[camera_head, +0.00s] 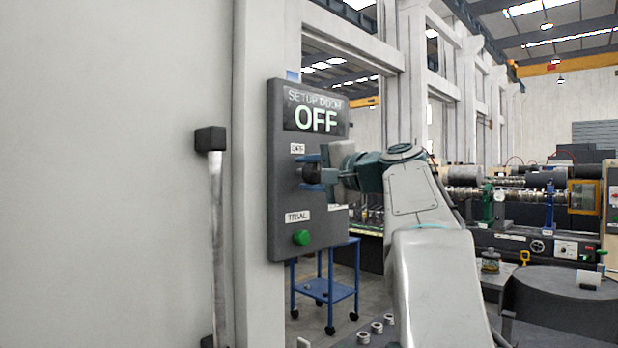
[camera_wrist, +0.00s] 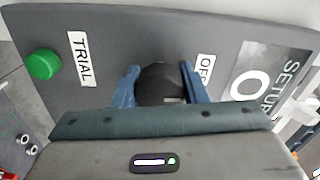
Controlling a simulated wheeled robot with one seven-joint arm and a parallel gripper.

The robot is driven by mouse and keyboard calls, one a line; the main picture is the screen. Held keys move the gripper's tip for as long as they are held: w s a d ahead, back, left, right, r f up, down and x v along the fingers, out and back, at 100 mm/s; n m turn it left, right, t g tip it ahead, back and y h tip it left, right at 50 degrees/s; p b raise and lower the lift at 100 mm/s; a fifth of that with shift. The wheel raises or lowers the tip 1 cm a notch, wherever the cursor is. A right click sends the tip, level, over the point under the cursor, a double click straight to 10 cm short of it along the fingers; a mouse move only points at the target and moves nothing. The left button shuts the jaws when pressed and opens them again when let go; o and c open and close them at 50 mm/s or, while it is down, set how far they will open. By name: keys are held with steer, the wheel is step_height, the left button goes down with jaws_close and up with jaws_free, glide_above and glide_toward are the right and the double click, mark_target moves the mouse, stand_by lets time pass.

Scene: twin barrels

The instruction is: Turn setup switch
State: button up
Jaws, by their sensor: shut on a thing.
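The setup switch is a dark round knob (camera_wrist: 160,82) on a grey control panel (camera_head: 283,220) fixed to a pale post. The panel's display (camera_head: 316,113) reads "SETUP DOOR OFF". A label reading "OFF" (camera_head: 297,148) sits above the knob. My gripper (camera_head: 308,171) reaches the panel from the right. In the wrist view, its blue fingers stand on either side of the knob, shut on it. The gripper body hides part of the knob and part of the panel.
A green button (camera_head: 301,238) with a "TRIAL" label (camera_head: 297,216) is low on the panel. A door handle (camera_head: 216,240) stands left of the post. A blue cart (camera_head: 326,290) is behind, and machinery (camera_head: 510,245) stands at the right.

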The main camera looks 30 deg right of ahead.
steer(key=shift+f, duration=0.1)
stand_by(0.3)
steer(key=o, duration=1)
steer(key=shift+c, duration=0.2)
steer(key=b+v, duration=0.1)
steer(key=v, duration=1.2)
steer(key=shift+s+d, duration=0.15)
steer(key=shift+s, duration=0.25)
